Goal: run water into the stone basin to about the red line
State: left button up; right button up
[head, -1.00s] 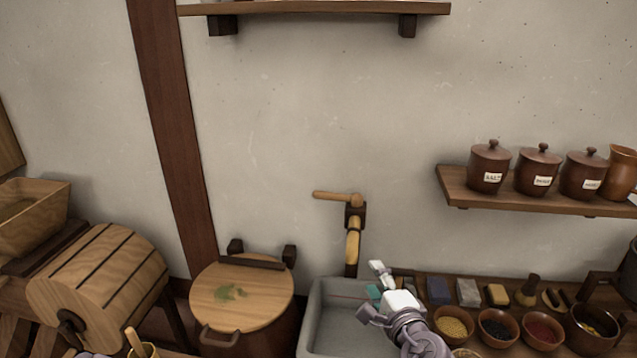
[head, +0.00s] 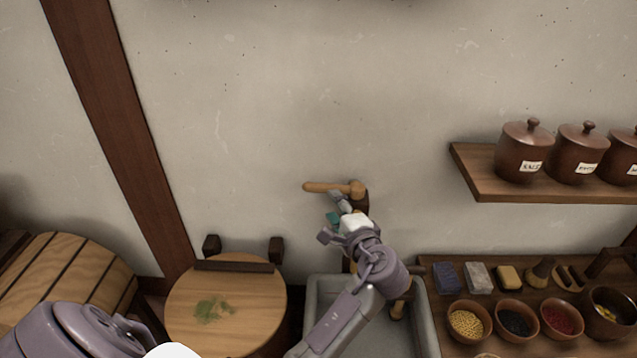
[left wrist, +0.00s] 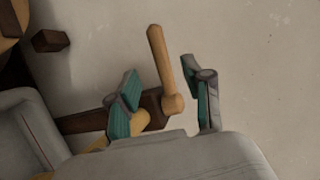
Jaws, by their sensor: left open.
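The tap's wooden lever (head: 328,187) sticks out to the left above the dark tap body (head: 362,201) on the wall. The grey stone basin (head: 424,325) lies below, partly hidden by my left arm. My left gripper (head: 337,209) is open just below the lever. In the left wrist view, the lever (left wrist: 160,52) shows between the two teal-padded fingers of my gripper (left wrist: 168,98), apart from both. A thin reddish line shows on the basin wall (left wrist: 38,135). I see no running water; the basin's floor is mostly hidden. My right gripper is out of view.
A round wooden lid (head: 245,310) is left of the basin. To the right, a counter holds soap-like blocks (head: 480,277) and bowls (head: 468,320) of coloured grains. A shelf (head: 560,188) with brown jars (head: 525,150) hangs above. The wall around the tap is clear.

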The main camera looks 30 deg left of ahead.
aim_at(321, 190)
pick_arm(q)
jog(key=p+x, duration=0.2)
jog(key=x, duration=0.6)
jog(key=shift+w+a, duration=0.15)
jog(key=shift+a, duration=0.15)
jog(key=shift+w+a+f, duration=0.25)
jog(key=shift+w+a, duration=0.1)
jog(key=shift+a, duration=0.25)
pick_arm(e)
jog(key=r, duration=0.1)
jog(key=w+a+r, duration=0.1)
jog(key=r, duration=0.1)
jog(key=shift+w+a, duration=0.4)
pick_arm(q)
jog(key=shift+c, duration=0.3)
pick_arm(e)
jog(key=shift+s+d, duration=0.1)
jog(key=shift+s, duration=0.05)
pick_arm(q)
grip_shut()
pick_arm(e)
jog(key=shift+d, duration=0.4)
